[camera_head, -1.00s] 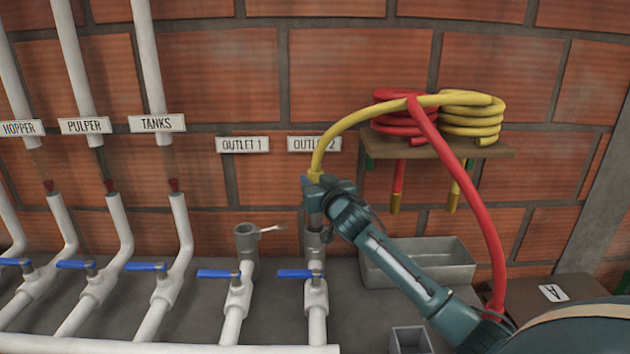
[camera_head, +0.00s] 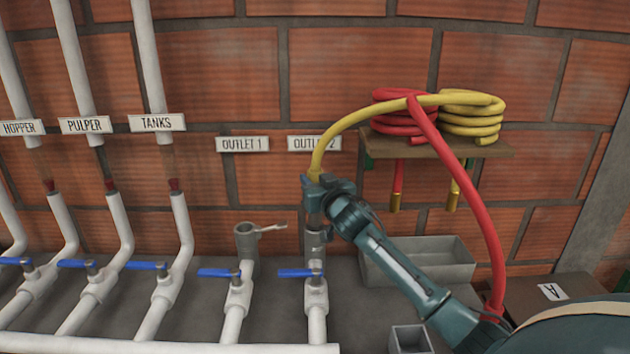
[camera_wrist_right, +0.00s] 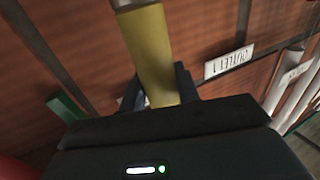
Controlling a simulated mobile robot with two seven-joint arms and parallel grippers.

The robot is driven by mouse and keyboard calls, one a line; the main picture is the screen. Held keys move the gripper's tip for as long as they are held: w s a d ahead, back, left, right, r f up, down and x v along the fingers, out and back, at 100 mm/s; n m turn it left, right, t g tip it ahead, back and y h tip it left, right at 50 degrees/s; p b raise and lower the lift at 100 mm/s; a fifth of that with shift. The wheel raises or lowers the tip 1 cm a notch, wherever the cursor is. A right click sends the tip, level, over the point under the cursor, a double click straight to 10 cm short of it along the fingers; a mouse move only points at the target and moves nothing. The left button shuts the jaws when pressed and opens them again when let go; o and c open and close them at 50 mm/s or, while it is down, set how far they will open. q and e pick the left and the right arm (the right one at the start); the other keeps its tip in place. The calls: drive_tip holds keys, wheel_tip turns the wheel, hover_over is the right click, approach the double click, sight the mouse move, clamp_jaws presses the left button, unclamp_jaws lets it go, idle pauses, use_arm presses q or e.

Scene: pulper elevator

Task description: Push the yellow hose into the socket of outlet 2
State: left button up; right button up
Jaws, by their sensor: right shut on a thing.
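The yellow hose (camera_head: 345,127) arches from its coil on the shelf down to my right gripper (camera_head: 312,183). That gripper is shut on the hose near its end, above the grey socket of outlet 2 (camera_head: 315,238). The hose end shows below the gripper, close to the socket mouth; I cannot tell whether it is inside. In the right wrist view the yellow hose (camera_wrist_right: 155,60) runs between the fingers. The outlet 2 sign (camera_head: 314,144) is partly covered by the hose. My left gripper is not in view.
The outlet 1 socket (camera_head: 246,236) stands to the left, with a small lever at its side. A red hose (camera_head: 470,190) hangs in front of the shelf (camera_head: 490,149). A grey trough (camera_head: 425,262) and a small grey box (camera_head: 410,340) lie to the right. Blue-handled valves line the pipes.

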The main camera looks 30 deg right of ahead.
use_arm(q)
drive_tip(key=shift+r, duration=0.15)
use_arm(e)
drive_tip(key=shift+r, duration=0.1)
